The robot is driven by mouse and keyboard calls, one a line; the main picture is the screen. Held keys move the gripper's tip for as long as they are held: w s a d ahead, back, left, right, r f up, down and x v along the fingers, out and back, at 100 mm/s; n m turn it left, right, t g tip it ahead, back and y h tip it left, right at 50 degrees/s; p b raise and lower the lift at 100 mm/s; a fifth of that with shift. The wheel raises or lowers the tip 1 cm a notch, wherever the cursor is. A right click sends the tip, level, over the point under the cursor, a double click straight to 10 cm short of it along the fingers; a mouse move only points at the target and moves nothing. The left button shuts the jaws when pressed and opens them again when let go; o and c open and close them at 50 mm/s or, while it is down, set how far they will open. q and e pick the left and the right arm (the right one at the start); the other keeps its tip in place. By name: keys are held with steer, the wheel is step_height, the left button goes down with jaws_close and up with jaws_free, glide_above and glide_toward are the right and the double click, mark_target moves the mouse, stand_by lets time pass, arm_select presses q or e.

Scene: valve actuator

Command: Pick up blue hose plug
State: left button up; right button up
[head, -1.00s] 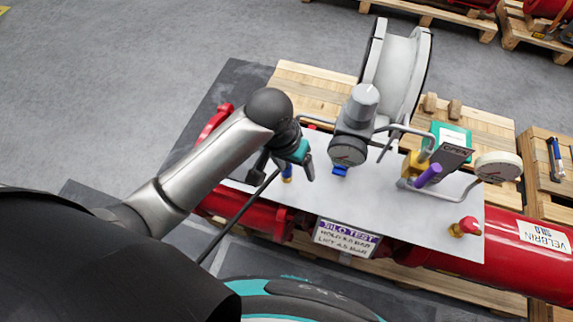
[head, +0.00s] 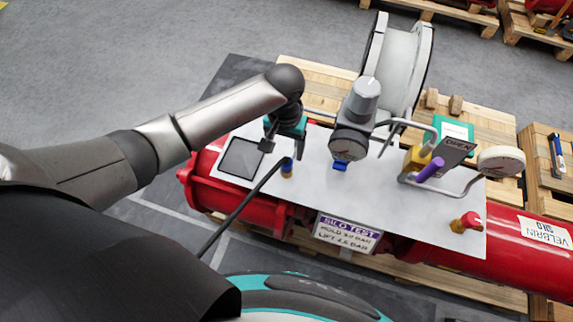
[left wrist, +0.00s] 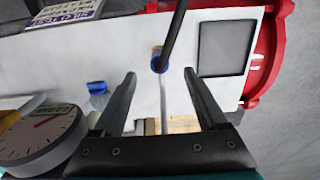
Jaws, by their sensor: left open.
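The blue hose plug (head: 287,162) sits on a brass fitting on the light grey plate (head: 395,205), with a black hose (head: 240,208) running from it to the lower left. In the left wrist view the plug (left wrist: 158,63) shows just beyond and between the fingertips, with the hose rising from it. My left gripper (head: 284,149) is open and empty; its fingers (left wrist: 160,73) point toward the plug, apparently without touching it. A second blue piece (head: 340,165) is below the grey gauge; it also shows in the left wrist view (left wrist: 97,88). My right gripper is out of view.
The pressure gauge (head: 350,142) and regulator stand right of the gripper. Farther right are a purple handle (head: 429,170), a white gauge (head: 501,161) and a red knob (head: 468,221). A dark square pad (head: 241,158) lies left. A red cylinder (head: 520,245) runs below the plate.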

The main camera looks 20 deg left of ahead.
mark_target(286, 159)
arm_select(q)
steer(key=shift+w+d+f+b, duration=0.1)
steer(key=shift+f+b, duration=0.2)
steer(key=shift+f, duration=0.75)
steer(key=shift+w+a+f+b, duration=0.1)
steer(key=shift+f+b, duration=0.15)
steer(key=shift+f, duration=0.8)
steer(key=shift+w+d+f+b, duration=0.1)
steer(key=shift+f+b, duration=0.2)
steer(key=shift+f, duration=0.75)
jaws_close()
